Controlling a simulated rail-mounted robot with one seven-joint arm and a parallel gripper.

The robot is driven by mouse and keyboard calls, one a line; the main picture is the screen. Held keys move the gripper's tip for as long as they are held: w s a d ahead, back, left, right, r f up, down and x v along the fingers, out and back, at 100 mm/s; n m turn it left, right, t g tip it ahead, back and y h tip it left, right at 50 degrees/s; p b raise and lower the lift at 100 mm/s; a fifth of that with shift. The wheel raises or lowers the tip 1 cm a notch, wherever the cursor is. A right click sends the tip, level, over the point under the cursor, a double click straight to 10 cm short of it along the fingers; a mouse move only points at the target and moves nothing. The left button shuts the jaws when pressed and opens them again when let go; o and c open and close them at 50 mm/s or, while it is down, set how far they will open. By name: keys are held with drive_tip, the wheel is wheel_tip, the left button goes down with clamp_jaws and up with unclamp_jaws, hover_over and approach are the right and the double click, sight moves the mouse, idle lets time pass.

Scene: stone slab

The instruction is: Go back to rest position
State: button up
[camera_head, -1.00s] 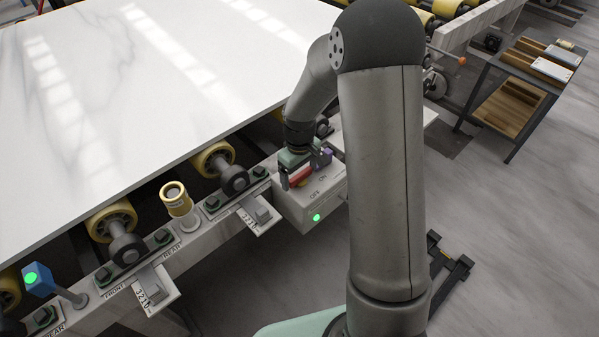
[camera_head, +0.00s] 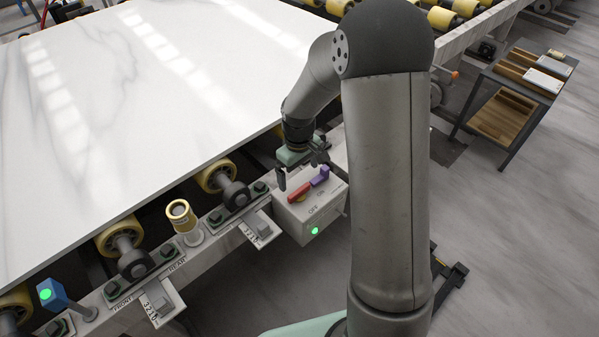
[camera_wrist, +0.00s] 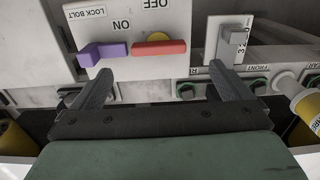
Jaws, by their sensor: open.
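My gripper (camera_head: 303,172) is open and empty, just above and behind the white switch box (camera_head: 325,215) on the conveyor's front rail. The box carries a red handle (camera_head: 299,192) and a purple lock bolt (camera_head: 320,176), with ON and OFF labels and a lit green lamp (camera_head: 314,230). In the wrist view, my gripper's spread fingers (camera_wrist: 160,72) have nothing between them. The red handle (camera_wrist: 158,47) and the purple bolt (camera_wrist: 100,53) lie beyond the fingertips, apart from them.
A large white stone slab (camera_head: 140,110) lies on yellow rollers, close to my arm. Along the rail stand a yellow-capped post (camera_head: 181,218), a blue post with a green light (camera_head: 52,294) and numbered levers (camera_head: 262,230).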

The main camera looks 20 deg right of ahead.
drive_tip(key=shift+r, duration=0.25)
idle(0.3)
drive_tip(key=s+r+m, duration=0.2)
drive_tip(key=s+r, duration=0.5)
drive_tip(key=s, duration=0.5)
drive_tip(key=s+r+m, duration=0.3)
drive_tip(key=s+r, duration=0.3)
drive_tip(key=s, duration=0.6)
drive_tip(key=shift+s+a+r, duration=0.2)
drive_tip(key=shift+a+r, duration=0.15)
